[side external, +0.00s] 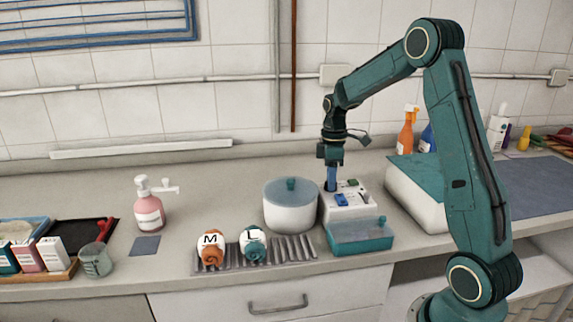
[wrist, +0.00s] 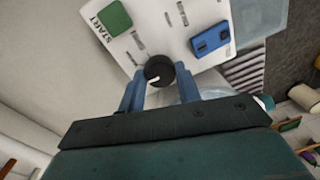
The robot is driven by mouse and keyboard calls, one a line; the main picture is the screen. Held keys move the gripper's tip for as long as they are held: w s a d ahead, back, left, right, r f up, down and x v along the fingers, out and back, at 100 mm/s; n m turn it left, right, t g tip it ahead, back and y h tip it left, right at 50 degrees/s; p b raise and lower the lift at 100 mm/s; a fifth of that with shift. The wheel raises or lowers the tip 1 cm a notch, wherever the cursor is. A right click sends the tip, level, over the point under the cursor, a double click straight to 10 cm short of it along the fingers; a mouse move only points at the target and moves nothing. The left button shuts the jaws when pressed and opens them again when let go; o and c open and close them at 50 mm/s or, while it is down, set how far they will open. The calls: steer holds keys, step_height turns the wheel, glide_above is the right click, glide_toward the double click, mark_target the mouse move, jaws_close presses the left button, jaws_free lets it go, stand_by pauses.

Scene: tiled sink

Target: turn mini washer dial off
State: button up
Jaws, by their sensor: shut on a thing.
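The mini washer is a white round tub (side external: 291,213) with a blue lid, joined to a white control panel (side external: 351,208). The panel also shows in the wrist view (wrist: 172,25), with a green START button (wrist: 114,18), a blue switch (wrist: 210,40) and printed marks. The black dial (wrist: 159,71) has a white pointer line and sits at the panel's edge nearest my gripper. My gripper (wrist: 160,84) points down over the panel, its blue fingers shut on the dial from both sides. In the side external view the fingers (side external: 331,178) hide the dial.
A teal tray (side external: 360,236) stands in front of the panel, and a white box with a teal top (side external: 420,190) to its right. Two round pots marked M (side external: 210,247) and L (side external: 254,244) sit on a ribbed rack. A pink pump bottle (side external: 149,210) stands left.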

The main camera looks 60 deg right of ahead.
steer(key=shift+r+n, duration=0.1)
steer(key=shift+n, duration=0.3)
steer(key=o, duration=1)
steer(key=shift+r, duration=0.1)
steer(key=r, duration=1.3)
steer(key=shift+w+d+r, duration=0.25)
steer(key=shift+d, duration=0.1)
